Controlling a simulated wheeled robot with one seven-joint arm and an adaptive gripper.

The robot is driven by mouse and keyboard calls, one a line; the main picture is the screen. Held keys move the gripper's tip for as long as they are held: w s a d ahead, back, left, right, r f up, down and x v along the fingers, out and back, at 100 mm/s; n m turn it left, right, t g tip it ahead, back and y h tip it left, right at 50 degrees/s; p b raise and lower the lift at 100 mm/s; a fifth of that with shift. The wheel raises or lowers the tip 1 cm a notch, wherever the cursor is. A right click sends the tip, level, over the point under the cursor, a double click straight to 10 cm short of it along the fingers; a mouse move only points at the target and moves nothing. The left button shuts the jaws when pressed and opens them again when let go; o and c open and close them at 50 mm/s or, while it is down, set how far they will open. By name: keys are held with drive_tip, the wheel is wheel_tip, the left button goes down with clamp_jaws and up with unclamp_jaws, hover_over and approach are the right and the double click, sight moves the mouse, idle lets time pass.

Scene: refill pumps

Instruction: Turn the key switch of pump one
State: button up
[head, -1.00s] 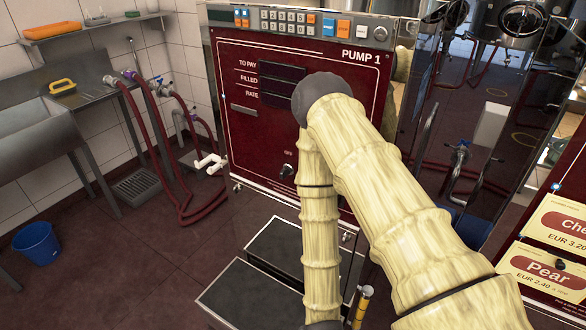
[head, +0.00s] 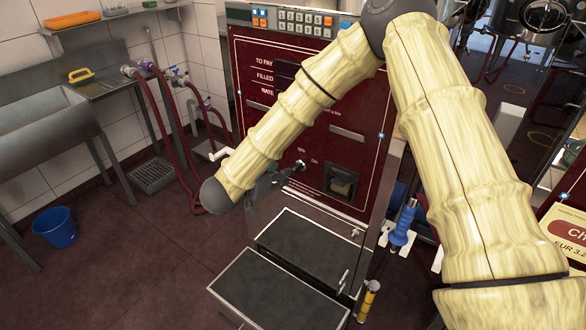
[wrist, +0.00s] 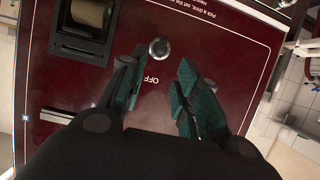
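The dark red front panel of pump one (head: 250,122) stands in the middle of the head view; my arm covers part of it. Its key switch (head: 299,166) is a small round metal piece low on the panel, beside small lettering. In the wrist view the key switch (wrist: 159,48) shows as a silver disc, with the OFF label close by. My gripper (head: 284,178) is close to the switch in the head view. In the wrist view my gripper (wrist: 161,62) is open, its teal-padded fingers apart and empty. The switch appears between and just beyond the fingertips, seemingly untouched.
A receipt slot (head: 342,184) sits right of the switch. Below are dark-topped steps (head: 280,290) and a yellow-handled item (head: 368,300). A blue nozzle (head: 404,225) hangs at the right. Red hoses (head: 152,125), a sink and a blue bucket (head: 55,228) are at the left.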

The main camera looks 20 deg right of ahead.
sight(294, 169)
drive_tip(key=p+x, duration=0.1)
drive_tip(key=x, duration=0.8)
drive_tip(key=shift+f+p, duration=0.15)
drive_tip(key=shift+p, duration=0.25)
clamp_jaws()
